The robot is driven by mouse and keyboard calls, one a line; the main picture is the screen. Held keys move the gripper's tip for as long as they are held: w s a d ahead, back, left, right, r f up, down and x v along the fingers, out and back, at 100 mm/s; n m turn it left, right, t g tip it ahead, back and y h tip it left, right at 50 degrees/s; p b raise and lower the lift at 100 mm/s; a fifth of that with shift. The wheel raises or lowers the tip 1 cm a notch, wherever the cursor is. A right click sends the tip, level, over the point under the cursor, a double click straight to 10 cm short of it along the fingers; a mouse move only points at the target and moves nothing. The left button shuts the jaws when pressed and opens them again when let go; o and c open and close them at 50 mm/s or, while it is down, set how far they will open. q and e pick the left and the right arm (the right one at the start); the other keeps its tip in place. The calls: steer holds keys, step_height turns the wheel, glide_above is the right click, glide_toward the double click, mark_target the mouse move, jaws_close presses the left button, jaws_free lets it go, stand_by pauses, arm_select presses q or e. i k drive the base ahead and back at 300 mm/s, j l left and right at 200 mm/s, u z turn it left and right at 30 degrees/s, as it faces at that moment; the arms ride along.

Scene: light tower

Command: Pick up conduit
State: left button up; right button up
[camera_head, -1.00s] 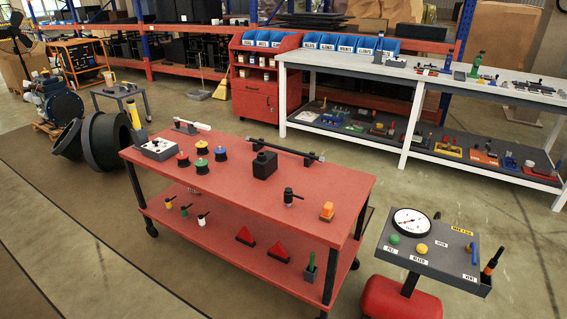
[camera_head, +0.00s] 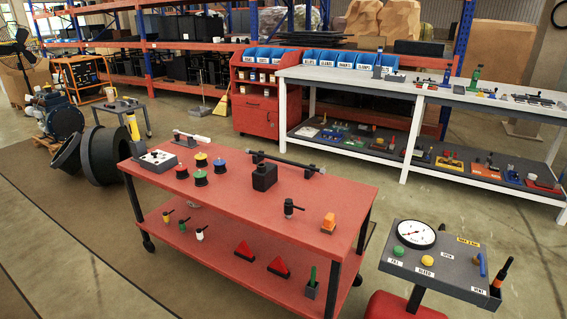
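A long thin dark bar (camera_head: 290,163), which looks like the conduit, lies level above the top of the red cart (camera_head: 225,213). It is held near its right end by a small dark support (camera_head: 309,171). A black block (camera_head: 264,179) stands at the bar's left part, in front of it; I cannot tell whether they touch. Neither of my grippers is in view.
Colored knobs (camera_head: 201,178), a black fitting (camera_head: 290,207) and an orange piece (camera_head: 328,222) share the cart top. A gauge stand (camera_head: 436,262) is at right front. A white workbench (camera_head: 400,89) stands behind. Floor is open at left front.

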mark_target(321, 171)
steer(key=i+j+z, duration=0.3)
steer(key=i+j, duration=0.15)
steer(key=j, duration=0.2)
steer(key=i+j+z, duration=0.15)
steer(key=i+j, duration=0.05)
steer(key=j, duration=0.1)
